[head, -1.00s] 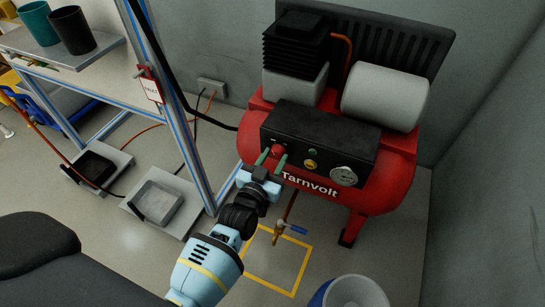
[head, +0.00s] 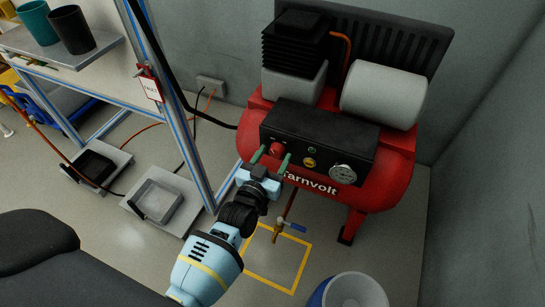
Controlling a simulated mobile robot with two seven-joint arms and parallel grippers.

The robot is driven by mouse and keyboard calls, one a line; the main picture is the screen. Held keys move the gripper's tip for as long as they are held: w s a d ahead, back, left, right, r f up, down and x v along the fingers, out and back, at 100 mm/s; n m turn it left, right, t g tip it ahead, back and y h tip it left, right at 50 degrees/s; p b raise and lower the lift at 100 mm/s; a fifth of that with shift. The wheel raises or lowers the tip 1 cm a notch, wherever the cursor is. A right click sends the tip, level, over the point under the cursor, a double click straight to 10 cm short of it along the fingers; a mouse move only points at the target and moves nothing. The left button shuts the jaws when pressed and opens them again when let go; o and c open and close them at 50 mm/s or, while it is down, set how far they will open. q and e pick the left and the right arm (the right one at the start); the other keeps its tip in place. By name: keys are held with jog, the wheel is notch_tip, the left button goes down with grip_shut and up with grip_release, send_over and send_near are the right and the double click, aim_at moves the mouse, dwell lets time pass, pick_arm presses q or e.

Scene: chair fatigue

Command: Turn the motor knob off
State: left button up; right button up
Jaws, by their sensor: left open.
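The red air compressor (head: 388,190) stands against the back wall with a black control panel (head: 352,148) on its front. My right gripper is not in view.
A workbench frame with blue-striped posts (head: 198,160) stands close left of my arm. Two grey trays (head: 157,200) sit on the floor there. A blue-handled valve (head: 292,227) hangs below the tank, above a yellow floor square (head: 297,278). A white-and-blue bin (head: 357,291) stands at the front right.

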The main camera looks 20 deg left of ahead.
pick_arm(q)
jog(key=s+p, duration=0.2)
jog(key=s, duration=0.5)
jog(key=shift+s, duration=0.4)
jog(key=shift+a, duration=0.1)
